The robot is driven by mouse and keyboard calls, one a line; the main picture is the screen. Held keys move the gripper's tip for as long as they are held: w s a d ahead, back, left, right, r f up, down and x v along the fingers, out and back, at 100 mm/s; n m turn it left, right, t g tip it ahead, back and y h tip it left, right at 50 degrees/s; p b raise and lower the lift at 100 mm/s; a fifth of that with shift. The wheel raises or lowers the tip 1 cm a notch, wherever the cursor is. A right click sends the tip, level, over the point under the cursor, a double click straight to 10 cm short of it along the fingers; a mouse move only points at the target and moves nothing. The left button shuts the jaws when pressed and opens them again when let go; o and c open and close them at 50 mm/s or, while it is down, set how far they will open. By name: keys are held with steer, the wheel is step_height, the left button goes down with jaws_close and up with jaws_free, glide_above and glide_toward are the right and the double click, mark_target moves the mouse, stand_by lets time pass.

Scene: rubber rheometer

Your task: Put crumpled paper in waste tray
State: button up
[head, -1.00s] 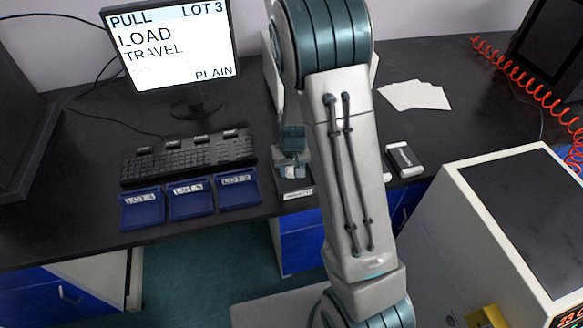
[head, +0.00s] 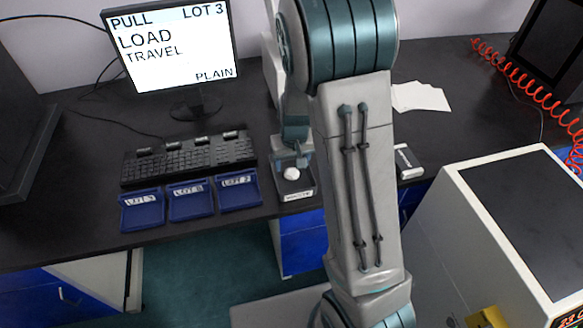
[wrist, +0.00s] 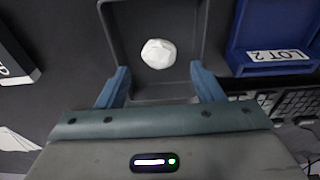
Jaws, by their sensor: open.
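The crumpled paper (head: 291,174) is a small white ball. It lies inside the grey waste tray (head: 297,194), which has a white label on its front, to the right of the blue trays. In the wrist view the paper (wrist: 158,54) rests on the floor of the dark tray (wrist: 203,20), apart from the fingers. My gripper (wrist: 160,88) is open and empty, with its blue fingers spread at the near side of the tray. In the head view my arm hides part of the gripper, just behind the paper.
Several blue lot trays (head: 191,211) stand left of the waste tray, in front of the keyboard (head: 190,160). A monitor (head: 170,45) stands behind. White sheets (head: 420,97) and a small grey-white device (head: 408,163) lie to the right. A large white machine (head: 520,220) stands at the right.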

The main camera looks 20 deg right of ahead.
steer(key=s+r, duration=1)
steer(key=r, duration=0.5)
steer(key=s+r+t, duration=0.1)
steer(key=s+r, duration=0.2)
steer(key=s, duration=0.7)
steer(key=shift+s, duration=0.25)
